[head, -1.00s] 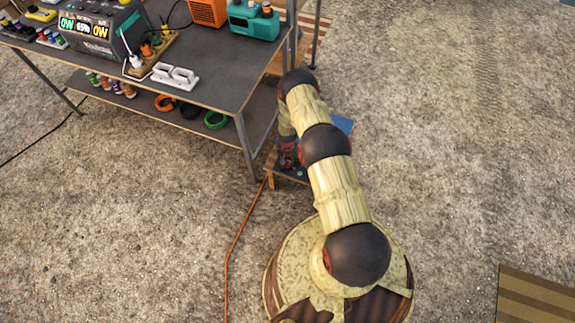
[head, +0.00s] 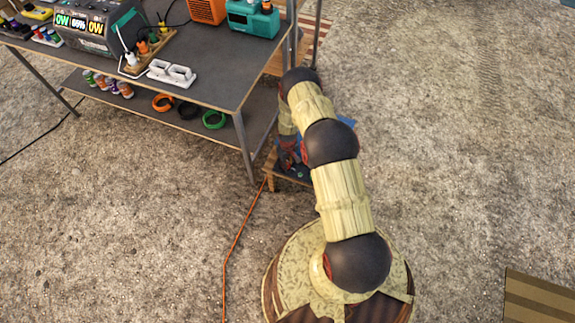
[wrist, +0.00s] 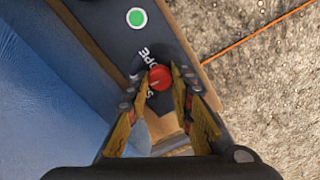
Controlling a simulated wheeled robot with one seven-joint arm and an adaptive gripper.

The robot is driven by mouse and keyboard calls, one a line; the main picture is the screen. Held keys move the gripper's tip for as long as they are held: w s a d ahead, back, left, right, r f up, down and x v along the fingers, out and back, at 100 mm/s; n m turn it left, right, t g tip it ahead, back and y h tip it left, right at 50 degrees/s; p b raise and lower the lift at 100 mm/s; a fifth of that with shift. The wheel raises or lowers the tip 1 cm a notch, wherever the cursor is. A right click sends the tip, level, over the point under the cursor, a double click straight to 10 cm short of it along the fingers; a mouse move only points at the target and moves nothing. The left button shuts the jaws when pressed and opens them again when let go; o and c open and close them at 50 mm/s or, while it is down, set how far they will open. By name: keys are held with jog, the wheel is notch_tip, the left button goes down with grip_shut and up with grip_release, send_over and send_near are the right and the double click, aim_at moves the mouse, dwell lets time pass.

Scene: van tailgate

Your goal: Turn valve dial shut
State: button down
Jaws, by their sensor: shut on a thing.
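The red valve dial (wrist: 160,78) shows in the wrist view, with a light pointer line on its face. It sits on a dark panel (wrist: 115,30) with partly covered white lettering that includes "OPE". My gripper (wrist: 161,82) is shut on the dial, one finger on each side of it. In the head view my arm reaches down to a low wooden stand (head: 270,165) beside the table, and the dial is hidden there behind my arm.
A blue surface (wrist: 45,110) lies left of the panel in the wrist view, and a green round mark (wrist: 136,17) sits above the dial. A metal table (head: 215,75) with equipment stands close on the left. An orange cable (head: 235,235) runs over the gravel. Open ground lies to the right.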

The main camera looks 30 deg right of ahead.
jog(key=shift+n, duration=0.6)
jog(key=c, duration=1.5)
grip_release()
jog(key=shift+c, duration=0.2)
jog(key=shift+r, duration=0.1)
notch_tip(320, 180, up, 12)
